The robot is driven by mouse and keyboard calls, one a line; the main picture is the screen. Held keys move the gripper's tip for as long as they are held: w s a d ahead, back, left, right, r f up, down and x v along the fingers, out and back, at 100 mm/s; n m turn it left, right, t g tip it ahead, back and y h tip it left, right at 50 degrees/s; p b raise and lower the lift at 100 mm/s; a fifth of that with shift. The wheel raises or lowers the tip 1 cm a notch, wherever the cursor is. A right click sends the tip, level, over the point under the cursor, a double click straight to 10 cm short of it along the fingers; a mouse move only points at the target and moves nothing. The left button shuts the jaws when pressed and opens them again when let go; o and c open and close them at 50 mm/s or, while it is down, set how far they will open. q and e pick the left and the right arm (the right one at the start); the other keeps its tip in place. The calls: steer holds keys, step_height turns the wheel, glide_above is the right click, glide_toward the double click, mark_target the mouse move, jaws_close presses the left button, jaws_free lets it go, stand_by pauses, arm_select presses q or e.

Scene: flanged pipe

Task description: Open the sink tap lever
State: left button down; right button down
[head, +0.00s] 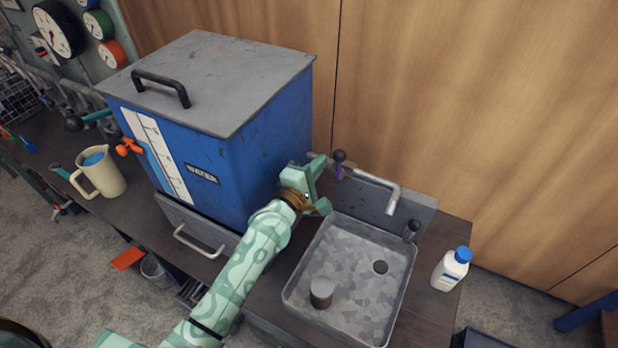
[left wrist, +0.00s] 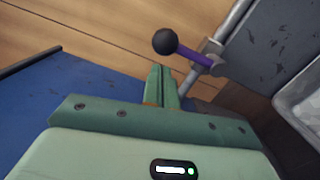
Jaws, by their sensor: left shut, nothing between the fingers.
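The sink tap lever is a short purple stem (head: 338,171) with a black ball knob (head: 340,156). It stands on the pipe (head: 380,183) behind the sink, which bends to a spout. My left gripper (head: 319,163) is just left of the lever, in front of the blue tank's right side. In the left wrist view, the shut fingers (left wrist: 161,78) point toward the wall. The ball knob (left wrist: 165,41) is just beyond their tips and the purple stem (left wrist: 193,54) is to their right. Nothing is between the fingers. Whether the tips touch the lever is unclear. My right gripper is not seen.
The blue water tank (head: 270,160) stands close on the left of my gripper. The grey sink (head: 350,270) holds a small round can (head: 321,293). A white bottle with a blue cap (head: 451,271) stands right of it. A cream jug (head: 101,175) is at far left.

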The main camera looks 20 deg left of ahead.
arm_select(q)
steer(key=shift+w+d, duration=0.15)
steer(key=shift+w, duration=0.45)
steer(key=shift+r, duration=0.1)
steer(key=shift+d+m+p, duration=0.25)
steer(key=shift+m+p, duration=0.1)
steer(key=shift+m, duration=0.05)
